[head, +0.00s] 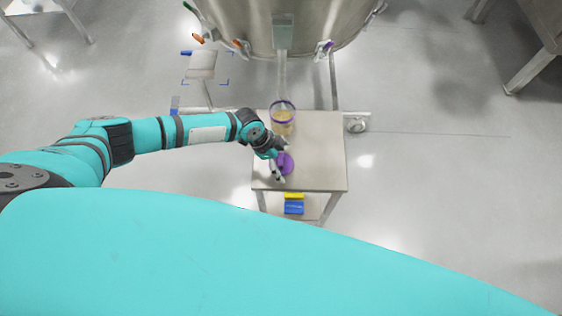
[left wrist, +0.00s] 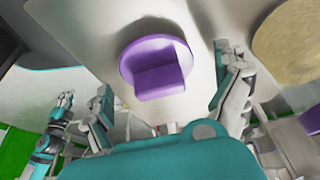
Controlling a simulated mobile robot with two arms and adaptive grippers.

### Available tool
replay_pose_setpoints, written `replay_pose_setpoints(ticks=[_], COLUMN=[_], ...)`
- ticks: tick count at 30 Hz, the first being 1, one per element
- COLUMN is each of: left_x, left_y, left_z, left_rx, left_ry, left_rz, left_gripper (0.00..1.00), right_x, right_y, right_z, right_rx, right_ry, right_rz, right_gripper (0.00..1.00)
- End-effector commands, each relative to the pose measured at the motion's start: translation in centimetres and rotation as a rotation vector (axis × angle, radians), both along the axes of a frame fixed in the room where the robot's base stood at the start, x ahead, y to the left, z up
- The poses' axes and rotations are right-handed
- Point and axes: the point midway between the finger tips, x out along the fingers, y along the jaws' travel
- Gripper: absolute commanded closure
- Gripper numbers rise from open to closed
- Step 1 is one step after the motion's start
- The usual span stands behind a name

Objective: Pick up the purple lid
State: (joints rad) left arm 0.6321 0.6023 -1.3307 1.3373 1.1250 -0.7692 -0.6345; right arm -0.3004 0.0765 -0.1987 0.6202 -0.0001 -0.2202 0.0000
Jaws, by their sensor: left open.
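The purple lid (head: 286,163) lies on the small metal table (head: 325,160), near its left side. In the left wrist view the lid (left wrist: 157,66) is a round purple disc with a raised block-shaped grip. My left gripper (head: 277,163) is at the lid in the head view and partly covers its left edge. In the left wrist view the fingers of my left gripper (left wrist: 168,92) are spread apart, one on each side of the lid, and hold nothing. My right gripper cannot be made out in the head view.
A clear container (head: 283,120) with a purple rim and tan contents stands behind the lid on the table. A large steel vessel (head: 300,25) stands behind the table. Yellow and blue items (head: 293,203) are on the lower shelf. The table's right side is clear.

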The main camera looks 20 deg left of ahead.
Motion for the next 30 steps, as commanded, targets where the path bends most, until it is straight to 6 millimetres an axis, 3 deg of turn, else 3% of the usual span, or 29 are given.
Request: replay_pose_setpoints(ticks=[5,17,30], left_x=[0.0,0.0,0.0], left_y=[0.0,0.0,0.0], left_z=[0.0,0.0,1.1], left_rx=[0.0,0.0,-0.002], left_ry=[0.0,0.0,-0.001], left_rz=[0.0,0.001,0.0], left_gripper=[0.02,0.54,0.54], right_x=[0.0,0.0,0.0], right_y=[0.6,-0.2,-0.5], right_z=[0.0,0.0,-0.1], right_rx=[0.007,-0.002,-0.005], right_ry=[0.0,0.001,0.001], right_rz=[0.003,0.004,0.002], right_gripper=[1.0,1.0,1.0])
